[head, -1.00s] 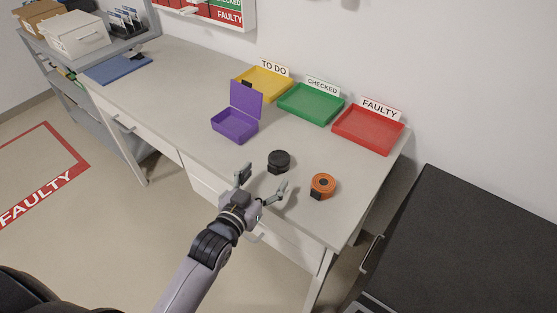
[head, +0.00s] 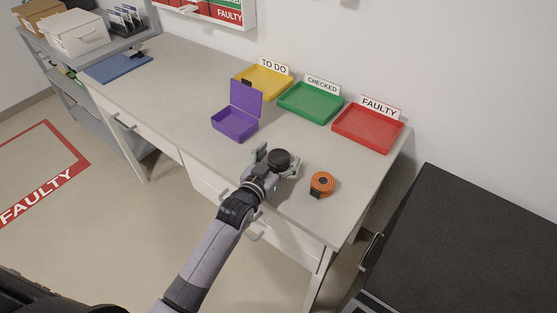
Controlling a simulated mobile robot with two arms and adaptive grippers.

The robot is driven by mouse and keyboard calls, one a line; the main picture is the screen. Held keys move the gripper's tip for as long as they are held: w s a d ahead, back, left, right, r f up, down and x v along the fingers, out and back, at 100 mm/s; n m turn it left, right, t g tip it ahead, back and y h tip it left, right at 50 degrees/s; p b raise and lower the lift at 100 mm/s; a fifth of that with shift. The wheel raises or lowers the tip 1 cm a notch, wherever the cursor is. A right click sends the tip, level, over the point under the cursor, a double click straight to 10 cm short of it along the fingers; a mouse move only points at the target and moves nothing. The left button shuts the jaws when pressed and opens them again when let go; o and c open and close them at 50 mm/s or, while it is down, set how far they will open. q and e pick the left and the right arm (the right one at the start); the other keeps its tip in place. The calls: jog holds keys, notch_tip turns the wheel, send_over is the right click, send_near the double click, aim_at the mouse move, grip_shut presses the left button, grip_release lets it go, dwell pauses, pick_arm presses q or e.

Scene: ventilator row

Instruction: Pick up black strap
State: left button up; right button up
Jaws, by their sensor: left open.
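The black strap (head: 279,159) is a small dark roll on the grey table, right of the purple box. My left gripper (head: 279,158) is open, with one finger to the left of the strap and the other to its right. The fingers are around it, but I cannot tell whether they touch it. The lower part of the strap is partly hidden by the gripper. My right gripper is not in view.
An orange strap roll (head: 322,184) lies close to the right of my gripper. An open purple box (head: 234,124) stands to the left. Yellow (head: 263,84), green (head: 311,103) and red (head: 367,128) trays line the back. The table's left part is mostly clear.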

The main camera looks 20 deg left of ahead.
pick_arm(q)
jog(key=shift+c, duration=0.5)
jog(key=c, duration=1.2)
